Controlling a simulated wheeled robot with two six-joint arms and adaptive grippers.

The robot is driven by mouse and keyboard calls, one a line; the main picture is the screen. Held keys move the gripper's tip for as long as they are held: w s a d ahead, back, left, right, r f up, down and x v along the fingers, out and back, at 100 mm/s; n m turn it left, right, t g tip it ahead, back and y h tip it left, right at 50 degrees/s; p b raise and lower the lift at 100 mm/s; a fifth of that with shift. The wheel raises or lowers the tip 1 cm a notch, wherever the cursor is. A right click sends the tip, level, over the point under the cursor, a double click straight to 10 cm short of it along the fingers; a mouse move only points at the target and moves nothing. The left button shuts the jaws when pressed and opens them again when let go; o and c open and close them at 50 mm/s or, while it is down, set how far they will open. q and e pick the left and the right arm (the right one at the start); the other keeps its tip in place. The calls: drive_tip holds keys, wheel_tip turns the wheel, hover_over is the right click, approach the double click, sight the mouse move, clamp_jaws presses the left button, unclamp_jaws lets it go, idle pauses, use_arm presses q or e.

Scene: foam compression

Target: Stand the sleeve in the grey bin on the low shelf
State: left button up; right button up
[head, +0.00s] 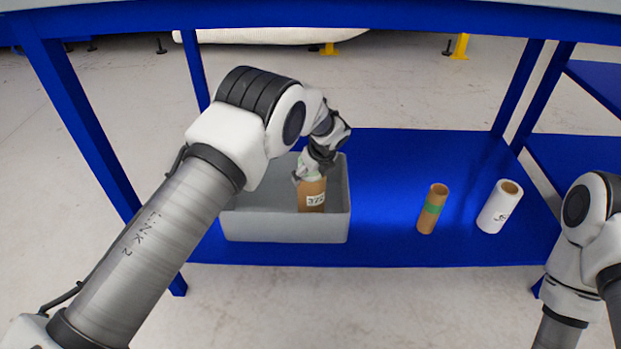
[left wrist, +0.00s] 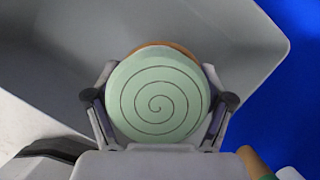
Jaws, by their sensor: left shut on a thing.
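The brown sleeve (head: 312,188) with a white number label stands roughly upright inside the grey bin (head: 280,227) on the low blue shelf (head: 385,180). My left gripper (head: 311,173) is above it, shut on its upper end. In the left wrist view a pale green rolled disc with a spiral (left wrist: 158,95) fills the sleeve's top, and a brown rim shows behind it. The gripper fingers lie on both sides. The bin's front wall hides the sleeve's lower end, so I cannot tell whether it touches the bin floor. My right gripper is out of view.
A brown tube with a green band (head: 433,210) and a white roll (head: 500,207) stand on the shelf right of the bin. Blue table legs (head: 80,125) frame the shelf, and the tabletop edge (head: 400,15) runs above. The shelf between bin and tube is clear.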

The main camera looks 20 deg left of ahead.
use_arm(q)
drive_tip(key=o, duration=1.4)
drive_tip(key=shift+o, duration=0.2)
drive_tip(key=p+v, duration=0.5)
drive_tip(key=v, duration=0.7)
drive_tip(key=shift+p, duration=0.4)
